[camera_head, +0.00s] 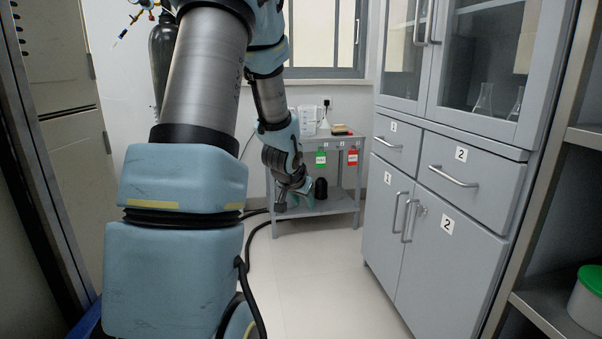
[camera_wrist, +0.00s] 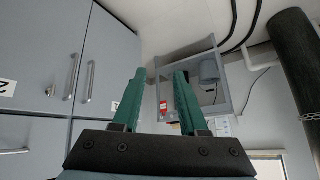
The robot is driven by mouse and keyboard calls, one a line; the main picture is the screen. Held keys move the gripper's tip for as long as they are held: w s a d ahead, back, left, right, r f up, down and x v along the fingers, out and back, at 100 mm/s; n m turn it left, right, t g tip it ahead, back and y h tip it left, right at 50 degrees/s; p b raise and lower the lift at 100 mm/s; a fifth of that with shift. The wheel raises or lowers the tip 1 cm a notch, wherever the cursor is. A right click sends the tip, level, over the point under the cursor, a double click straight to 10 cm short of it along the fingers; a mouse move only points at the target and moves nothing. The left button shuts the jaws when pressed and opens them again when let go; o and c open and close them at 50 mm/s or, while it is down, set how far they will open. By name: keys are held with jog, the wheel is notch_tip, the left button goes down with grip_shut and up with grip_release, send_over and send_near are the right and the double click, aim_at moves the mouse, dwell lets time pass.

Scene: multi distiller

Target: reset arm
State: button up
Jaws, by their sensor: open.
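My arm reaches forward from the left of the head view, with its far end bent down in front of the small grey cart. In the wrist view, my gripper (camera_wrist: 160,75) has two green fingers that stand apart. Nothing is between them except the view of the cart behind. The gripper is open and empty, and I see no contact with anything.
The grey cart (camera_head: 345,203) carries a clear container (camera_head: 307,119), with red and green tags on its front. A grey cabinet (camera_head: 450,179) stands along the right, with glass doors above. A dark gas cylinder (camera_head: 161,62) stands behind my arm. The floor (camera_head: 330,285) between is clear.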

jog(key=s+a+r+n+g+y, duration=0.1)
jog(key=s+a+n+g, duration=0.2)
jog(key=s, duration=0.9)
jog(key=s+a+r+n+g+y, duration=0.1)
jog(key=s+a+n+g, duration=0.3)
jog(key=s, duration=0.8)
notch_tip(320, 180, up, 28)
jog(key=m+t+p, duration=0.1)
jog(key=m+p, duration=0.1)
jog(key=p, duration=2.6)
jog(key=shift+w+a+m, duration=0.2)
jog(key=shift+a+m, duration=0.1)
